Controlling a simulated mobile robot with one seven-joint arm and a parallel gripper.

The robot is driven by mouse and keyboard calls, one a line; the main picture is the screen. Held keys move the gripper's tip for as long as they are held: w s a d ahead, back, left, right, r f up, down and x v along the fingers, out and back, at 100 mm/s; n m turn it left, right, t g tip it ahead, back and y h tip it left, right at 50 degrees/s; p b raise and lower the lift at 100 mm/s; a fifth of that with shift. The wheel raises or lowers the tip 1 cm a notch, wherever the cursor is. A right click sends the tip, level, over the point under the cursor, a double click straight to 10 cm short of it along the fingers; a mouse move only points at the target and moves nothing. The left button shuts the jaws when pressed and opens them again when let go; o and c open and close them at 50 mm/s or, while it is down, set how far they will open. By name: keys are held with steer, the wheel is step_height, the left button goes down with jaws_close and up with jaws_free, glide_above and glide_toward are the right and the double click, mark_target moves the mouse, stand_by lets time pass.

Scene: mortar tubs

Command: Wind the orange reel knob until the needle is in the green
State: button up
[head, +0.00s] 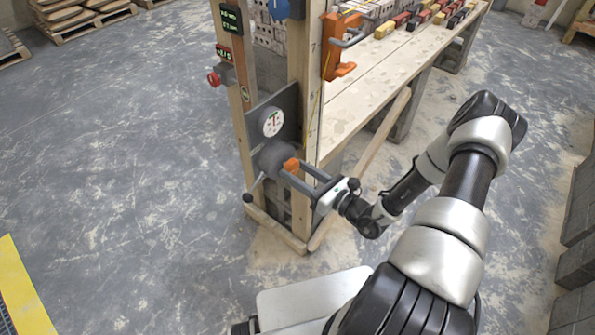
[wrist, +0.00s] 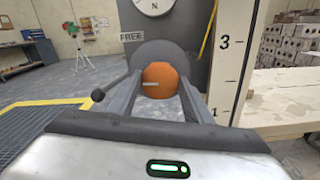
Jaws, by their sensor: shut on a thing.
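The orange reel knob (head: 291,165) sits on the front of the grey reel (head: 272,158), low on the timber post. My gripper (head: 296,174) is shut on the knob, with one finger on each side. In the wrist view the round orange knob (wrist: 160,78) lies between the two grey fingers (wrist: 160,92), in front of the reel's disc (wrist: 180,52). The white dial (head: 271,122) is on the dark plate above the reel. Its needle is too small to read there. The wrist view cuts off the top of the dial (wrist: 154,6).
A lever with a black ball end (wrist: 98,95) sticks out left of the reel, near a FREE label (wrist: 131,37). A wooden bench (head: 375,85) with coloured blocks stands behind the post at right. The concrete floor at left (head: 120,150) is clear.

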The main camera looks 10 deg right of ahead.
steer(key=o, duration=1)
steer(key=shift+o, duration=0.2)
steer(key=v, duration=1.7)
steer(key=shift+s, duration=0.2)
steer(key=shift+d+r, duration=0.1)
